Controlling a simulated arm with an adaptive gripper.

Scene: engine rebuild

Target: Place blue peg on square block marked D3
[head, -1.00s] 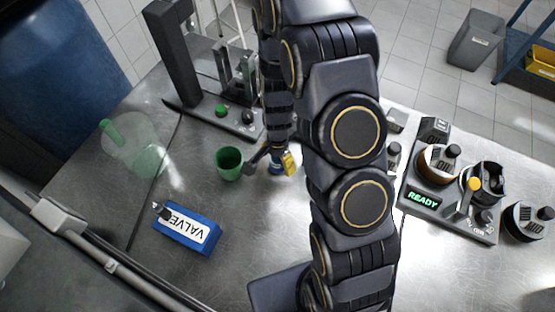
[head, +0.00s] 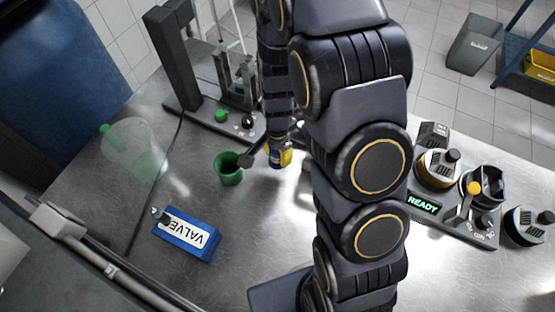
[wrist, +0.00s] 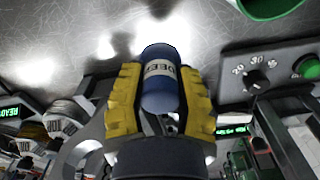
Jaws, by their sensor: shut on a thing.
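The blue peg (wrist: 160,92) is a rounded cylinder with a white lettered band, seen upside down in the wrist view. My gripper (wrist: 160,100) is shut on it, with one yellow finger pad on each side. In the head view, my gripper (head: 281,158) is above the metal bench, right of a green cup. Only a little of the blue peg (head: 276,165) shows there; whether its lower end touches the bench is unclear. I cannot make out a square block marked D3 in either view.
The green cup (head: 229,172) stands close left of my gripper. A blue VALVE box (head: 187,236) lies on the front left bench. A dark machine (head: 232,85) stands behind. A READY panel (head: 424,204) with several dials is at right. Clear bench lies between the box and my arm.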

